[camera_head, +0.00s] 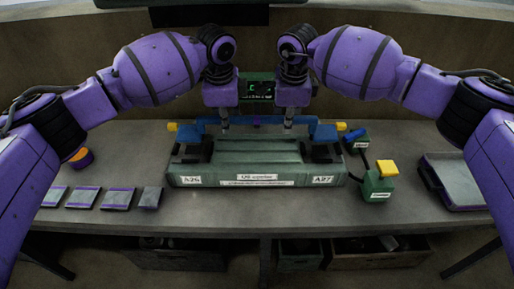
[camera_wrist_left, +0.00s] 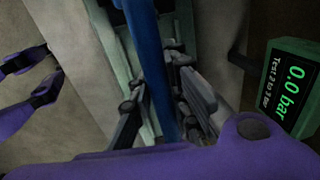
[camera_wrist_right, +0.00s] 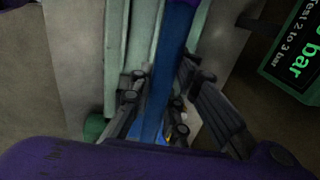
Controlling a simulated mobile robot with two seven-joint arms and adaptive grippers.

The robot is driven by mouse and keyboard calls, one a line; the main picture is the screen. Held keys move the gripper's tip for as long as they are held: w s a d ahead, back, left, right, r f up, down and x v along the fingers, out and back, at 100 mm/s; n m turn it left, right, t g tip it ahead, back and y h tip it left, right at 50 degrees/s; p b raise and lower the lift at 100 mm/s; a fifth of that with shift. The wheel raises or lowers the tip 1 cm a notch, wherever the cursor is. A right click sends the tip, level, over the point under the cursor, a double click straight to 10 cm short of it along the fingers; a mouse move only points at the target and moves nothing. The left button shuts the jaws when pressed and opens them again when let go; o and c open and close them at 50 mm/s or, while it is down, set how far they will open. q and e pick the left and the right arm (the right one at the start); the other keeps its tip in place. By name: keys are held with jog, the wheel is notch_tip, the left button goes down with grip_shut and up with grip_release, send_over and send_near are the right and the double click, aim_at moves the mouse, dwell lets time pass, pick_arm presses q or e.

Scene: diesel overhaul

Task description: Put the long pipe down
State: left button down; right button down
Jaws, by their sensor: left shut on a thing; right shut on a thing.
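The long pipe is a blue bar (camera_head: 257,124) lying level across the back of the green fixture (camera_head: 258,160). My left gripper (camera_head: 224,127) is shut on it left of its middle, and my right gripper (camera_head: 288,126) is shut on it right of its middle. In the left wrist view the blue pipe (camera_wrist_left: 152,60) passes between the fingers. In the right wrist view the pipe (camera_wrist_right: 172,60) also runs between the fingers. Its ends are near the dark clamps with yellow parts at both sides of the fixture. I cannot tell whether the pipe touches its seats.
A display reading 0.0 bar (camera_wrist_left: 290,88) stands behind the pipe. A green box with a yellow top (camera_head: 378,184) is right of the fixture, and a grey tray (camera_head: 460,183) is further right. Flat grey plates (camera_head: 117,198) and an orange-purple cup (camera_head: 80,158) are at left.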

pick_arm(q)
jog(key=shift+d+r, duration=0.15)
jog(key=shift+r, duration=0.05)
pick_arm(e)
jog(key=shift+a+r, duration=0.1)
jog(key=shift+r, duration=0.05)
pick_arm(q)
jog(key=shift+f, duration=0.15)
